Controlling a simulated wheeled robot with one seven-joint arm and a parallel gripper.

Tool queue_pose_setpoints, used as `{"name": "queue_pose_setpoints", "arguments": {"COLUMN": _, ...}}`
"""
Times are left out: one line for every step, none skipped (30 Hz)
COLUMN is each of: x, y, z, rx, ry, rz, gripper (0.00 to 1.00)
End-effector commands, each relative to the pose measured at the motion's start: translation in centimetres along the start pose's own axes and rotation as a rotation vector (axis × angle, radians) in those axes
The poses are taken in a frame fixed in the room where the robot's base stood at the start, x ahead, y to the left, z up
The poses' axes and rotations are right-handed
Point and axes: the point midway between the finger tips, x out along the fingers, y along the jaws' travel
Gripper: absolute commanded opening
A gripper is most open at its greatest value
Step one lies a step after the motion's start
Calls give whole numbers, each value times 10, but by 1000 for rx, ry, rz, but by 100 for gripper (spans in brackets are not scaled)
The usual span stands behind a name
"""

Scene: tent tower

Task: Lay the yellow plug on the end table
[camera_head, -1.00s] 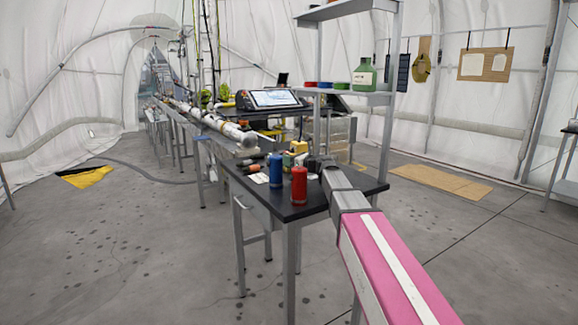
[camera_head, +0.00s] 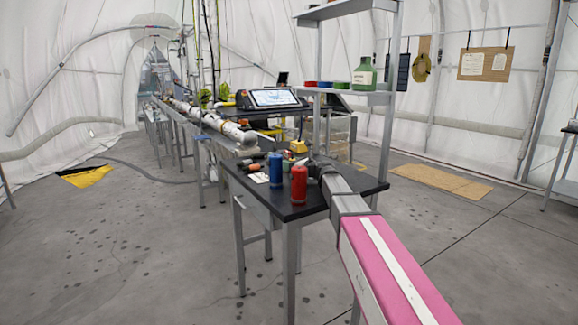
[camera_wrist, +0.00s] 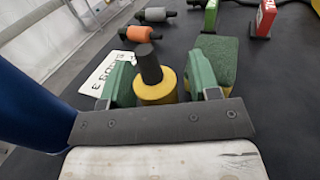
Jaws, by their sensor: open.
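The yellow plug (camera_wrist: 157,93), with a black stem, is between the two green finger pads of my gripper (camera_wrist: 161,84) in the wrist view. The fingers are open, with one pad on each side of it. Whether the plug touches a pad or the surface below is unclear. The black-topped end table (camera_head: 345,196) is below my gripper, and its dark top also fills much of the wrist view (camera_wrist: 278,115). In the head view my fingers and the plug are hidden or too small to make out behind the red bottle and my wrist.
A blue bottle (camera_head: 276,170) and a red bottle (camera_head: 299,184) stand near the table's front edge. The blue one is close left in the wrist view (camera_wrist: 30,105). A green-topped sponge (camera_wrist: 220,58), an orange plug (camera_wrist: 137,33) and a grey plug (camera_wrist: 155,14) lie beyond my fingers.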

Motion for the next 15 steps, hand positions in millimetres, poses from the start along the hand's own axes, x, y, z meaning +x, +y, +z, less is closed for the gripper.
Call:
{"name": "queue_pose_setpoints", "arguments": {"x": -6, "y": 0, "z": 0, "rx": 0, "ry": 0, "rz": -1, "gripper": 56}}
{"name": "queue_pose_setpoints", "arguments": {"x": -9, "y": 0, "z": 0, "rx": 0, "ry": 0, "rz": -2, "gripper": 56}}
{"name": "queue_pose_setpoints", "arguments": {"x": -15, "y": 1, "z": 0, "rx": 0, "ry": 0, "rz": -2, "gripper": 56}}
{"name": "queue_pose_setpoints", "arguments": {"x": -20, "y": 1, "z": 0, "rx": 0, "ry": 0, "rz": -2, "gripper": 56}}
{"name": "queue_pose_setpoints", "arguments": {"x": -25, "y": 2, "z": 0, "rx": 0, "ry": 0, "rz": -2, "gripper": 56}}
{"name": "queue_pose_setpoints", "arguments": {"x": -33, "y": 2, "z": 0, "rx": 0, "ry": 0, "rz": -1, "gripper": 56}}
{"name": "queue_pose_setpoints", "arguments": {"x": -39, "y": 2, "z": 0, "rx": 0, "ry": 0, "rz": -2, "gripper": 56}}
{"name": "queue_pose_setpoints", "arguments": {"x": -46, "y": 2, "z": 0, "rx": 0, "ry": 0, "rz": -3, "gripper": 56}}
{"name": "queue_pose_setpoints", "arguments": {"x": -54, "y": 2, "z": 0, "rx": 0, "ry": 0, "rz": -3, "gripper": 56}}
{"name": "queue_pose_setpoints", "arguments": {"x": -60, "y": 2, "z": 0, "rx": 0, "ry": 0, "rz": -2, "gripper": 56}}
{"name": "queue_pose_setpoints", "arguments": {"x": -66, "y": 2, "z": 0, "rx": 0, "ry": 0, "rz": -2, "gripper": 56}}
{"name": "queue_pose_setpoints", "arguments": {"x": -74, "y": 2, "z": 0, "rx": 0, "ry": 0, "rz": -3, "gripper": 56}}
{"name": "queue_pose_setpoints", "arguments": {"x": -80, "y": 2, "z": 0, "rx": 0, "ry": 0, "rz": -3, "gripper": 56}}
{"name": "queue_pose_setpoints", "arguments": {"x": -85, "y": 2, "z": 0, "rx": 0, "ry": 0, "rz": -2, "gripper": 56}}
{"name": "queue_pose_setpoints", "arguments": {"x": -91, "y": 2, "z": 0, "rx": 0, "ry": 0, "rz": -1, "gripper": 56}}
